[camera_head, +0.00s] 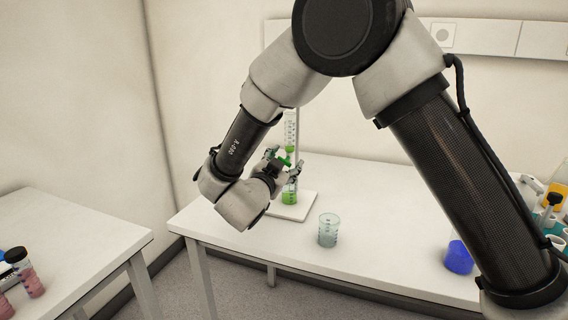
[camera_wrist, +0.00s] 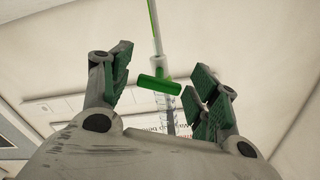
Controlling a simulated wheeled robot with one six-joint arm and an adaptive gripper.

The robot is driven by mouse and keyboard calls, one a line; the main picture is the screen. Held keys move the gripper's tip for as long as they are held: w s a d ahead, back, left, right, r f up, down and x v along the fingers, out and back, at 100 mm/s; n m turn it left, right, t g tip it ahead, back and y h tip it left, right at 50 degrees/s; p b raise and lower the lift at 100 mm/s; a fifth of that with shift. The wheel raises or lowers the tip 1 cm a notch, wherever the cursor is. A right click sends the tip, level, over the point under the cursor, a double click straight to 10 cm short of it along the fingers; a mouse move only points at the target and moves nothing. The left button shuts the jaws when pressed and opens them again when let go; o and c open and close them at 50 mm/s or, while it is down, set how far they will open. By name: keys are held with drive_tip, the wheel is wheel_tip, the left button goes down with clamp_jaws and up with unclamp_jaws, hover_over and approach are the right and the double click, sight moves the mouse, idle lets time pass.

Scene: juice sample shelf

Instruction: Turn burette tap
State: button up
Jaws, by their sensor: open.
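The burette (camera_head: 290,128) stands upright on its white stand base (camera_head: 293,207) on the bench. Its green tap (camera_head: 284,161) shows just above my gripper (camera_head: 284,168) in the head view. In the wrist view the green tap handle (camera_wrist: 160,85) lies roughly crosswise between the two fingers of my gripper (camera_wrist: 160,75). The fingers are open, with gaps on both sides of the handle, the right gap narrower. A container with green content (camera_head: 290,197) stands below the burette, partly hidden by my gripper.
A clear beaker (camera_head: 329,230) stands right of the stand base. A blue cup (camera_head: 458,257) is farther right, near my arm. Another table (camera_head: 80,235) at left holds jars with pink content (camera_head: 29,280). The bench between beaker and blue cup is clear.

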drive_tip(key=c, duration=1)
drive_tip(key=n, duration=0.5)
drive_tip(key=shift+c, duration=0.2)
drive_tip(key=o, duration=1)
drive_tip(key=shift+o, duration=0.2)
drive_tip(key=shift+s, duration=0.1)
drive_tip(key=v, duration=1.1)
drive_tip(key=shift+s, duration=0.4)
drive_tip(key=shift+s+a, duration=0.1)
drive_tip(key=shift+a, duration=0.1)
